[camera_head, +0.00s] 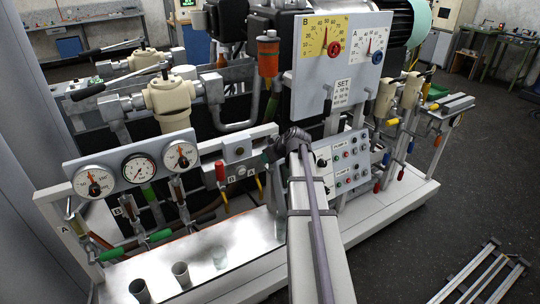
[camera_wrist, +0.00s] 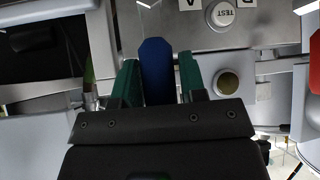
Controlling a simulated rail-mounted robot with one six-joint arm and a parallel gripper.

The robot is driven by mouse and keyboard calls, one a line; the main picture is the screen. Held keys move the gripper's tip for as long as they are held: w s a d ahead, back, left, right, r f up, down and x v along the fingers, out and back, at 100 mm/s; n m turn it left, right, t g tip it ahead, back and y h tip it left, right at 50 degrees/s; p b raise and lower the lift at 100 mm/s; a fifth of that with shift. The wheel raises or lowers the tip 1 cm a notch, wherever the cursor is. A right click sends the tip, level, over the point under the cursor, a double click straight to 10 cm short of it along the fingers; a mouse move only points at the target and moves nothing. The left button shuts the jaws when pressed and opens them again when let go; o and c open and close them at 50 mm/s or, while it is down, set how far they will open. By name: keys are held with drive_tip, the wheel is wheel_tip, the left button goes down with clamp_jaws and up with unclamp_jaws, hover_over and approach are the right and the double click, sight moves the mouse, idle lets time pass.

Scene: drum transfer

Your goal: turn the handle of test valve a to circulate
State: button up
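In the wrist view, a blue handle (camera_wrist: 156,72) stands upright between the two green fingers of my gripper (camera_wrist: 160,82). The fingers lie flush along both its sides, with no clear gap, so my gripper appears shut on it. The handle is on the side of the letter A on the grey valve panel (camera_wrist: 212,38), which also carries a round TEST button (camera_wrist: 223,15). In the head view, my gripper (camera_head: 272,152) is at the right end of this panel (camera_head: 238,150). My arm and gripper hide the blue handle there.
A red handle (camera_head: 220,172) is at the panel's left side and shows at the wrist view's right edge (camera_wrist: 314,62). A control box with buttons (camera_head: 345,158) is close right of my arm. Three pressure gauges (camera_head: 138,169) are to the left. Cups (camera_head: 181,274) stand on the tray below.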

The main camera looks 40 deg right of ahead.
drive_tip(key=o, duration=0.3)
drive_tip(key=shift+r, duration=0.1)
drive_tip(key=p+v, duration=0.7)
drive_tip(key=v, duration=0.3)
drive_tip(key=shift+s+r+p, duration=0.2)
drive_tip(key=shift+s+p, duration=0.05)
drive_tip(key=shift+p, duration=0.05)
